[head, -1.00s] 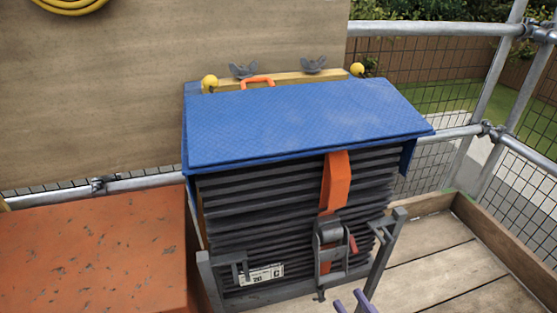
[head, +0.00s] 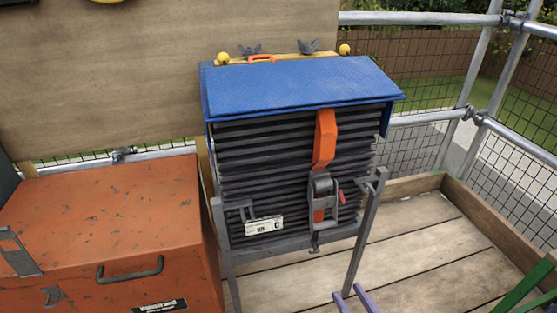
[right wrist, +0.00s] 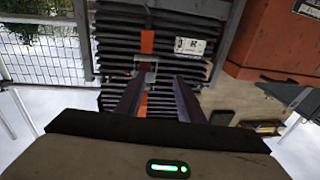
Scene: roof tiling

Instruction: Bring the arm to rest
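My right gripper (head: 352,299) shows at the bottom edge of the head view as two purple fingertips set apart. In the right wrist view its fingers (right wrist: 158,98) are spread with nothing between them. They point toward the stack of dark tiles (head: 275,165), which stands in a grey metal rack (head: 358,235). An orange strap (head: 325,140) with a metal buckle (head: 321,190) runs down the stack's front. A blue cover (head: 300,88) lies over the top. The fingertips look apart from the stack. My left gripper is not in view.
A scuffed orange chest (head: 110,220) with a dark handle stands left of the rack. A plywood board (head: 150,75) is behind. Scaffold rails and mesh close the back right. Plank floor (head: 420,245) is clear right of the rack. Green bars (head: 525,290) show at lower right.

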